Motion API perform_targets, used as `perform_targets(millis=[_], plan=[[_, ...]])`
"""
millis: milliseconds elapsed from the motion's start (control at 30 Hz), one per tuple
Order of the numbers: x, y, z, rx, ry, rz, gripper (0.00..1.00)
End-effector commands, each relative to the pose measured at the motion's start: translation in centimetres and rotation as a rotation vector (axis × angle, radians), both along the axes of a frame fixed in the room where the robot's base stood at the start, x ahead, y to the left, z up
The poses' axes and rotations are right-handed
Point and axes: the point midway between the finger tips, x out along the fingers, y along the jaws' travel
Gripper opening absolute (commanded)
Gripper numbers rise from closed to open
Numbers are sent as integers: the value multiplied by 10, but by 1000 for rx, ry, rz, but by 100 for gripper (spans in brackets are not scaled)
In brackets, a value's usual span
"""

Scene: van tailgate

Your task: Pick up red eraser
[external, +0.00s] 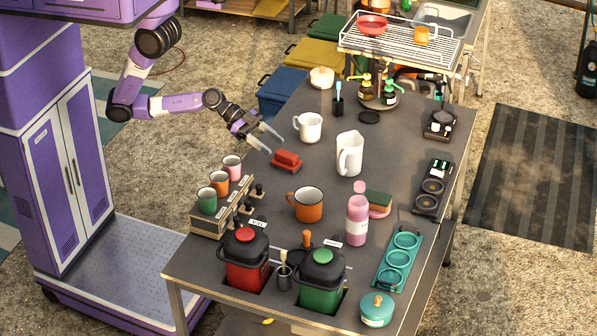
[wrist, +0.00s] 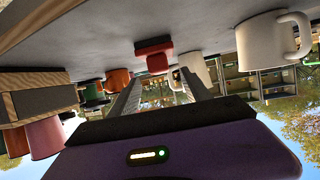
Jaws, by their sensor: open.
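The red eraser (external: 286,160) lies on the dark table top, towards its left edge. It also shows in the wrist view (wrist: 154,55), beyond and between my fingers, with the picture upside down. My gripper (external: 269,142) is open and empty, with its fingertips just to the upper left of the eraser and apart from it. In the wrist view my gripper (wrist: 160,88) shows two separated fingers pointing towards the eraser. Whether the fingertips are level with the eraser I cannot tell.
A white mug (external: 309,127) stands close behind the eraser, and a white pitcher (external: 349,154) to its right. An orange mug (external: 306,204) stands in front. A wooden rack (external: 222,207) with several cups is at the left edge. The table right around the eraser is clear.

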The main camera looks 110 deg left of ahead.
Motion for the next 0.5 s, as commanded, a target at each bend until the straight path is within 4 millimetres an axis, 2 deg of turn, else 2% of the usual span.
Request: perform_targets(millis=[500], plan=[[58,-10,-21,-3,0,1,56]])
